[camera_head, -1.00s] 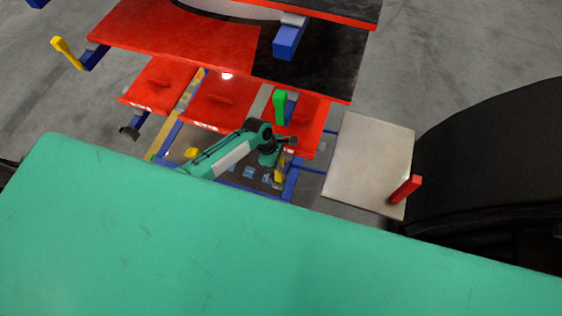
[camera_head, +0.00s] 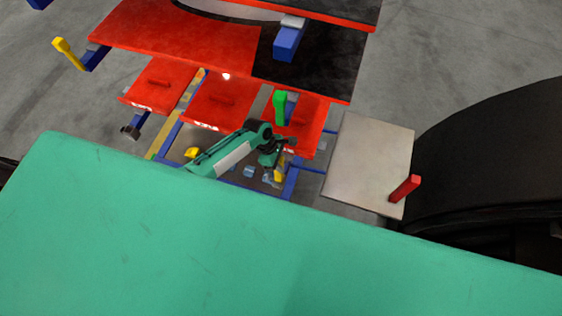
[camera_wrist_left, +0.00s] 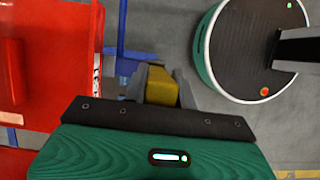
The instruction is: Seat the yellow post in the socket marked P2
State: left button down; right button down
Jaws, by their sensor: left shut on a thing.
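My left gripper (camera_head: 279,166) points down below the red panels in the head view, shut on the yellow post (camera_head: 279,175). In the left wrist view the yellow post (camera_wrist_left: 161,86) shows between the two grey fingers of the gripper (camera_wrist_left: 160,88), its lower part hidden by the gripper body. Small blue blocks (camera_head: 248,171) lie low beside the gripper. I cannot read a P2 mark on any of them, nor tell which is a socket. My right gripper is not in view.
A pale metal plate (camera_head: 365,155) with a red post (camera_head: 405,188) stands to the right. A green post (camera_head: 280,106) stands at the red panels (camera_head: 222,100) behind the gripper. A blue frame bar (camera_head: 291,179) is close to the gripper's right. A large green surface (camera_head: 250,240) fills the foreground.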

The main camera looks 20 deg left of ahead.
pick_arm(q)
jog(key=shift+f+b, duration=0.65)
jog(key=shift+f, duration=0.9)
jog(key=c, duration=1.1)
grip_release()
jog(key=shift+o, duration=0.2)
jog(key=shift+r, duration=0.1)
jog(key=v, duration=0.7)
jog(key=shift+r, duration=0.2)
jog(key=shift+a, duration=0.1)
